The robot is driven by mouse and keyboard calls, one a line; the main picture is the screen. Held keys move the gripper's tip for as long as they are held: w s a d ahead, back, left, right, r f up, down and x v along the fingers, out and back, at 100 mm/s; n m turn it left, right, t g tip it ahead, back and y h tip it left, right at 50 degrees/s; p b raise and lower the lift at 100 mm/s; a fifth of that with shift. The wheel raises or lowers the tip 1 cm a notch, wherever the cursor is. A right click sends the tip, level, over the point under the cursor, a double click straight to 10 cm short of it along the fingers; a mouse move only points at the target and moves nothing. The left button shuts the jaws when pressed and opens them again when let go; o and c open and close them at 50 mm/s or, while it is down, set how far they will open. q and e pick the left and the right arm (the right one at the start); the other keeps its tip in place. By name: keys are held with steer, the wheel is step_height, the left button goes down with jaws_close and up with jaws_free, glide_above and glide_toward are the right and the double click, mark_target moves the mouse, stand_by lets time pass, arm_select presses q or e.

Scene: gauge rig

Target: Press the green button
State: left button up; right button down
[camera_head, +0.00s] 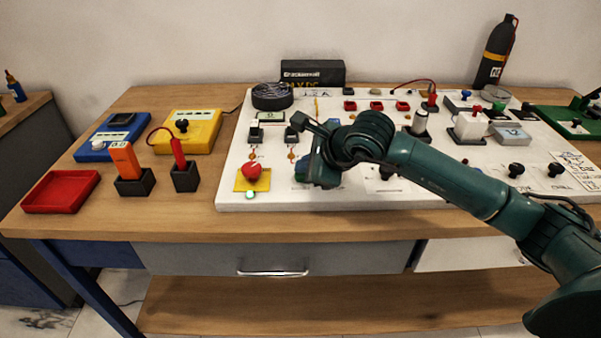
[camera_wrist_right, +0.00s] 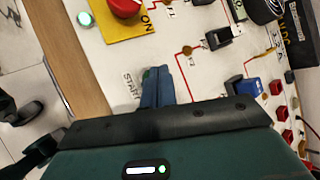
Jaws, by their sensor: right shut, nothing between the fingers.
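My right gripper (camera_head: 304,172) is over the front part of the white panel (camera_head: 232,180) in the head view. In the right wrist view its two blue-grey fingers (camera_wrist_right: 156,84) are shut, with nothing between them, and point down at the panel beside a START label (camera_wrist_right: 130,86). A small piece of green (camera_wrist_right: 147,73) shows at the fingertips; it looks like the green button, mostly hidden by the fingers. I cannot tell whether the fingers touch it. My left gripper is not in view.
Left of the gripper, a red knob (camera_head: 252,172) sits on a yellow plate, with a lit green lamp (camera_head: 250,195) in front. Black switches (camera_head: 291,135) stand behind. A red tray (camera_head: 60,191) and a yellow meter (camera_head: 200,132) are on the wooden table's left.

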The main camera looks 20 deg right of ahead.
steer(key=shift+f, duration=0.15)
stand_by(0.4)
steer(key=shift+r, duration=0.95)
steer(key=shift+r+p, duration=1.45)
steer(key=shift+r, duration=1.1)
steer(key=shift+f, duration=0.1)
